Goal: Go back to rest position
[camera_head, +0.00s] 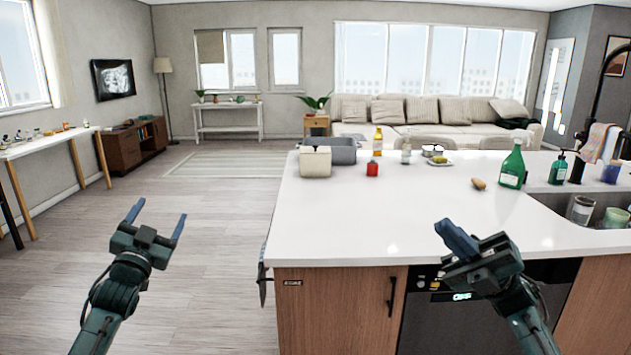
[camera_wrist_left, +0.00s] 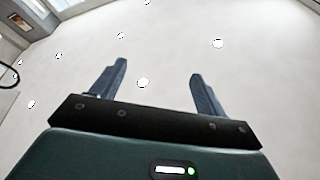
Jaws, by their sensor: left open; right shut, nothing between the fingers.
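My left gripper (camera_head: 158,218) is open and empty in the head view, raised over the open floor to the left of the island. Its two blue fingers stand apart and point up. In the left wrist view the left gripper (camera_wrist_left: 154,85) shows its fingers spread, with only a pale ceiling with small lights behind them. My right gripper (camera_head: 456,238) is in front of the island's near edge at the right, above the dishwasher front. Its blue fingers are together with nothing seen between them.
The white island countertop (camera_head: 370,215) is close to my right gripper. On it stand a cream container (camera_head: 315,162), a grey bin (camera_head: 343,150), a green spray bottle (camera_head: 512,166) and other small items. A sink (camera_head: 570,208) is at the right. The floor (camera_head: 215,250) at the left is clear.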

